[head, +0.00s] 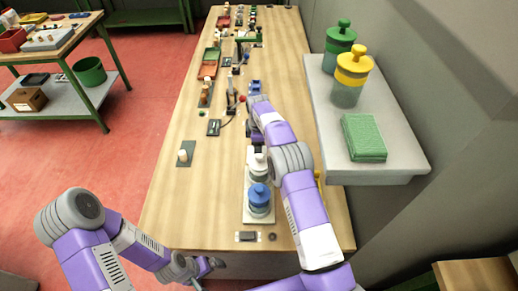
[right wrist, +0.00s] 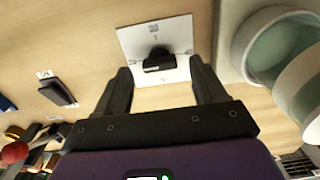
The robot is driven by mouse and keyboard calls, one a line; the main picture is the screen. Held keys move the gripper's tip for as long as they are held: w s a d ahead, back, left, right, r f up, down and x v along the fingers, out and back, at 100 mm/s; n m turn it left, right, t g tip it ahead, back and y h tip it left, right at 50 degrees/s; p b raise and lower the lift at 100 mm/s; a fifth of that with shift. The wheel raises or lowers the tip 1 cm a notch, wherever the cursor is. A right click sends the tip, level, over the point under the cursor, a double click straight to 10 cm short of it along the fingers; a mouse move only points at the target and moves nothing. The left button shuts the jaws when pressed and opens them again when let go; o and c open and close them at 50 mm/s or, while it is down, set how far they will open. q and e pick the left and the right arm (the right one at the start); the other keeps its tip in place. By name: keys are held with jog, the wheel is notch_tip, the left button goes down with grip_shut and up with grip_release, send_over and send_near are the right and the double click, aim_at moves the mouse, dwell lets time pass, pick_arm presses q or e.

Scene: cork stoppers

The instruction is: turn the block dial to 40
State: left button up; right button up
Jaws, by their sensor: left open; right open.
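The block dial (right wrist: 158,59) is a small black block on a white square plate (right wrist: 180,32) in the right wrist view. Small dark marks show on the plate, too small to read. My right gripper (right wrist: 160,82) is open, with one dark finger on each side of the dial's line and the dial ahead between the fingertips; I see no contact. In the head view the dial cannot be made out, and my right arm covers that part of the bench. My left gripper (head: 206,270) is open and empty, low by the bench's near edge.
The long wooden bench (head: 170,215) carries a blue-lidded canister (head: 259,196), a dark block (head: 214,127) and a red ball (head: 242,98). Pale jars (right wrist: 262,45) stand close right of my right fingers. A wall shelf (head: 400,165) juts out at right. The bench's near left is clear.

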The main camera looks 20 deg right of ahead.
jog(key=shift+f, duration=0.85)
jog(key=c, duration=1.1)
jog(key=shift+o, duration=0.2)
